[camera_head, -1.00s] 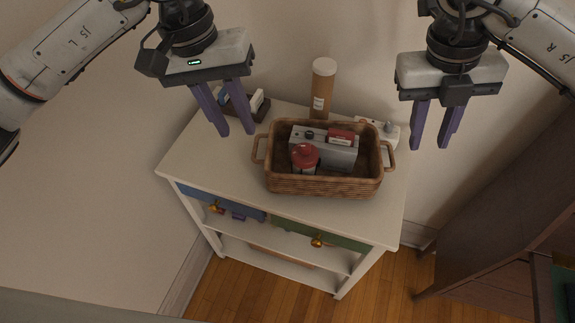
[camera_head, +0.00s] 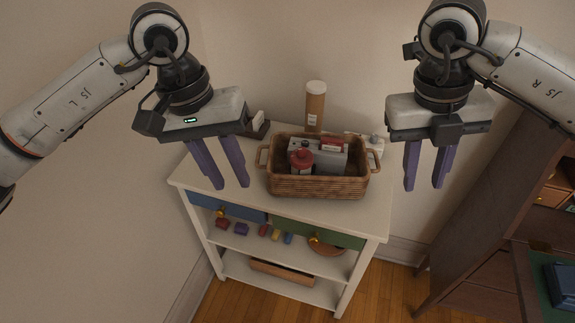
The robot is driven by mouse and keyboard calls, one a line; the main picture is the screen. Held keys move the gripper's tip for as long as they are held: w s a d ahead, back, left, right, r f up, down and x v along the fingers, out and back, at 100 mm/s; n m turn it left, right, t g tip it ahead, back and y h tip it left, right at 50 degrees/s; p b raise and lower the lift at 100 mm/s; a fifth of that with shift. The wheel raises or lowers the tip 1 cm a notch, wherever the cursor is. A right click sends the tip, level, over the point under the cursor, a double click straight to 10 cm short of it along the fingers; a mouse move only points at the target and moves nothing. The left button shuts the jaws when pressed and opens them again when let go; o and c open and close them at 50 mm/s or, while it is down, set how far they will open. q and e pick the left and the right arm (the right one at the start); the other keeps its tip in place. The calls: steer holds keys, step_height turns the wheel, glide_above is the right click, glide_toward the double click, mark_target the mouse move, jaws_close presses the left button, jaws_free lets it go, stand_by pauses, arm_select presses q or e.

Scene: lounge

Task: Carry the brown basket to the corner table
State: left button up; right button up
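The brown basket (camera_head: 317,187) is a woven wicker tray with a loop handle at each end. It stands on the white corner table (camera_head: 228,203). Inside it are a grey box-shaped device (camera_head: 326,157) and a red-topped container (camera_head: 301,160). My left gripper (camera_head: 232,187) is open and empty, to the left of the basket's left handle (camera_head: 262,157). My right gripper (camera_head: 423,188) is open and empty, to the right of the basket's right handle (camera_head: 375,161). Neither gripper visibly touches the basket.
A tall brown cylinder with a white cap (camera_head: 315,107) stands behind the basket. A small white object (camera_head: 377,143) is behind it at right. The table has blue and green drawers and shelves with small coloured items. A dark wooden desk (camera_head: 480,215) stands at right.

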step_height(320, 180, up, 10)
steer(key=a, duration=0.2)
steer(key=shift+w, duration=0.35)
